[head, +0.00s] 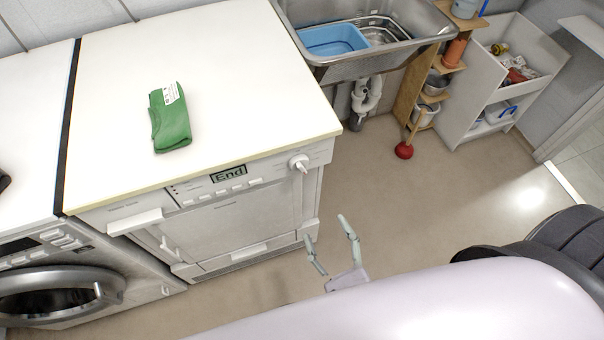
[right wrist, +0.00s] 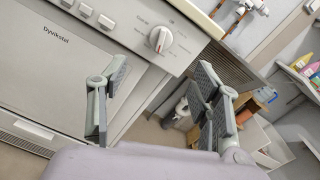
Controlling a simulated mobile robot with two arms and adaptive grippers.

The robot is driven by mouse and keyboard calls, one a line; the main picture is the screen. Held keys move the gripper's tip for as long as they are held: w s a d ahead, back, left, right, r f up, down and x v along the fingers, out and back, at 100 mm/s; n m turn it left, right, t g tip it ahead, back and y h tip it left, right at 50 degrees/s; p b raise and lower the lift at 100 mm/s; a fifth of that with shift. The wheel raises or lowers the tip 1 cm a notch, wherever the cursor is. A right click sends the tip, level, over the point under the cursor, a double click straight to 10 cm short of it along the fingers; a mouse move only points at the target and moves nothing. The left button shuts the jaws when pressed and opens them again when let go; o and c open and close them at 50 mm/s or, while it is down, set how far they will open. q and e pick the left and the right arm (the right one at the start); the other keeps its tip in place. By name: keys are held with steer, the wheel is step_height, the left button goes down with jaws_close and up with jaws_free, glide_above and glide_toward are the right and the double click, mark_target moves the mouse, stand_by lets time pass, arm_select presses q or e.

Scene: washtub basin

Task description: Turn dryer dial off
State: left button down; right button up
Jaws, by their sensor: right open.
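The dryer (head: 240,215) is a white front-loader with a display (head: 229,173) reading "End". Its dial (head: 299,163) is a round knob at the right end of the control panel. In the right wrist view the dial (right wrist: 159,39) shows near the top middle, with a red mark beside it and printed settings around it. My right gripper (head: 330,233) is open and empty, in front of the dryer and to the lower right of the dial, apart from it. In the right wrist view its fingers (right wrist: 160,88) are spread wide below the dial. My left gripper is not in view.
A folded green cloth (head: 170,120) lies on the white countertop (head: 230,70). A washing machine (head: 60,275) stands left of the dryer. A metal sink (head: 345,70) with a blue basin (head: 335,40), a shelf and a red plunger (head: 404,150) stand to the right.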

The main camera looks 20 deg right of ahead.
steer(key=p, duration=0.1)
glide_toward(301, 169)
steer(key=w+p, duration=0.2)
steer(key=w, duration=0.7)
steer(key=shift+a+r, duration=0.1)
steer(key=shift+w+p, duration=0.3)
steer(key=shift+w, duration=0.3)
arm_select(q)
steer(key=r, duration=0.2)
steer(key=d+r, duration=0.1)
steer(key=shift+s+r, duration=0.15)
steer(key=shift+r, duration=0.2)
arm_select(e)
steer(key=shift+c, duration=0.5)
steer(key=c, duration=1)
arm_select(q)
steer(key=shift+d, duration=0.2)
